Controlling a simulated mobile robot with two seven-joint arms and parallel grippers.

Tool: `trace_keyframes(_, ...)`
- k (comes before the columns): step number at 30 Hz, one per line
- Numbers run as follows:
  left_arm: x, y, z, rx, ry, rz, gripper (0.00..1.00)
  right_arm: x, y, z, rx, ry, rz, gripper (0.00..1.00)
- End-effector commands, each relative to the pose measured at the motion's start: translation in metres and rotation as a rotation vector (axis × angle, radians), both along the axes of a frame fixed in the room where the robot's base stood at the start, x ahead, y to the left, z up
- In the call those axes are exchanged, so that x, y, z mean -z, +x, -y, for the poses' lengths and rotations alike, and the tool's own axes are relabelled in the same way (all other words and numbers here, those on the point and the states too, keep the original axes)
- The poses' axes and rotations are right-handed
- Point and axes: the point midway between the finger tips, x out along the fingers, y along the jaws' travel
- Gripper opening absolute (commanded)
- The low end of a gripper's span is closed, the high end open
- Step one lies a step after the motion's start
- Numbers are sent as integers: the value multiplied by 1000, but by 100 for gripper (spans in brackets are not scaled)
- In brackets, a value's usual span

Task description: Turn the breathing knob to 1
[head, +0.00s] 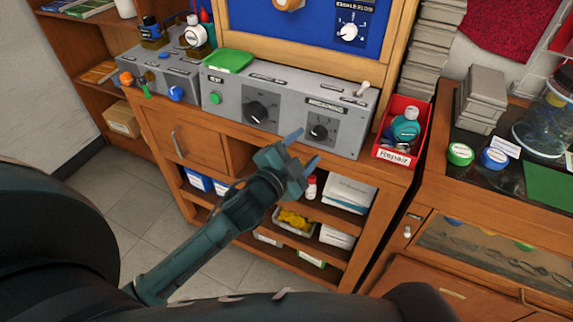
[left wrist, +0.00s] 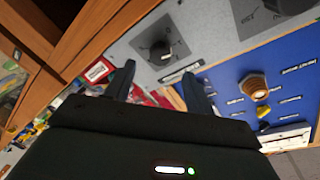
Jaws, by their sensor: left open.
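A grey test box (head: 285,100) stands on the wooden bench and carries two black knobs on dark square plates. The right-hand knob (head: 318,132) has a dark label above it that seems to be the breathing one; its lettering is too small to read surely. The same knob shows in the left wrist view (left wrist: 163,53), beyond the fingers. Its dial setting cannot be read. The left-hand knob (head: 258,112) sits beside it. My left gripper (head: 303,149) is open and empty, in front of and just below the right-hand knob, apart from it. My right gripper is out of view.
A red Repair bin (head: 403,130) stands right of the box. A green block (head: 228,60) and a small lever (head: 361,89) are on its top. A blue panel (head: 310,22) rises behind. Open shelves with bottles and boxes lie below the bench top.

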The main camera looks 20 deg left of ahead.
Motion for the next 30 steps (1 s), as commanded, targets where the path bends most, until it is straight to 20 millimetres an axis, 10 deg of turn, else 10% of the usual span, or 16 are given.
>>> trace_keyframes(12, -4, -68, -13, 0, 0, 0, 54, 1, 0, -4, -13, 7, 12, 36)
trace_keyframes(30, -5, -73, -14, -1, 1, 1, 54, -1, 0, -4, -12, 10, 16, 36)
